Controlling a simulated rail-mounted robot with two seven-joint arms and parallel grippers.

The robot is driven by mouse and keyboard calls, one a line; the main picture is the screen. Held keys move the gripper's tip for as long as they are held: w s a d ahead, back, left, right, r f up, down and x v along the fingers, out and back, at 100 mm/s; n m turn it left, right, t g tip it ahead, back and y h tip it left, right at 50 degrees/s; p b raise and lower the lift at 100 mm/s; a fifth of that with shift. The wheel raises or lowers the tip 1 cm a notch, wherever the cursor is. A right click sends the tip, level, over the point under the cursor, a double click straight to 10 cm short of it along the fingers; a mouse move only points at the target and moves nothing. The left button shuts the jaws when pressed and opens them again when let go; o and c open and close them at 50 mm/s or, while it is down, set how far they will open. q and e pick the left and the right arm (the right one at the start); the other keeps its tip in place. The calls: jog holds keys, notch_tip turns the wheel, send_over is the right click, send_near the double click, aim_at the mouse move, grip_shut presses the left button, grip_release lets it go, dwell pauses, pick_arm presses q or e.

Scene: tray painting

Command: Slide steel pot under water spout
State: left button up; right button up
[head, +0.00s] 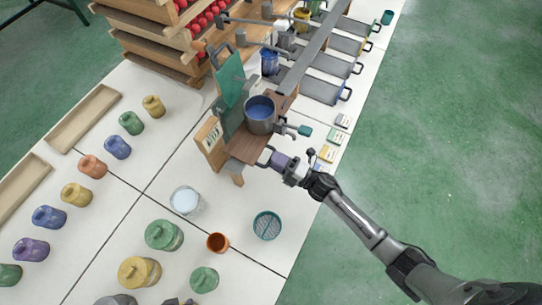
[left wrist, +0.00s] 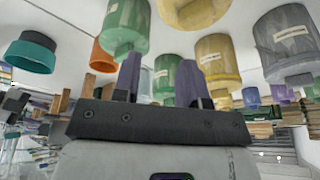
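A steel pot (head: 261,121) with blue contents stands upright on a small wooden stand (head: 245,149). A grey metal fitting with a teal end (head: 304,131) sits just right of the pot; I cannot tell whether it is the water spout. My right gripper (head: 271,158) is at the stand's front right edge, by a dark loop handle below the pot. Whether its fingers are shut on that handle is too small to tell. My left gripper (left wrist: 160,80) has its fingers apart with nothing between them; its wrist view shows jars upside down around it.
A green upright panel (head: 230,80) stands behind the pot. A white bowl (head: 185,200), an orange cup (head: 218,242), a teal strainer (head: 267,225) and several lidded jars (head: 164,235) stand on the white table. Grey trays (head: 320,90) line the far right edge.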

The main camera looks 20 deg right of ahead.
jog(key=shift+x, duration=1.1)
jog(key=shift+c, duration=0.3)
grip_shut()
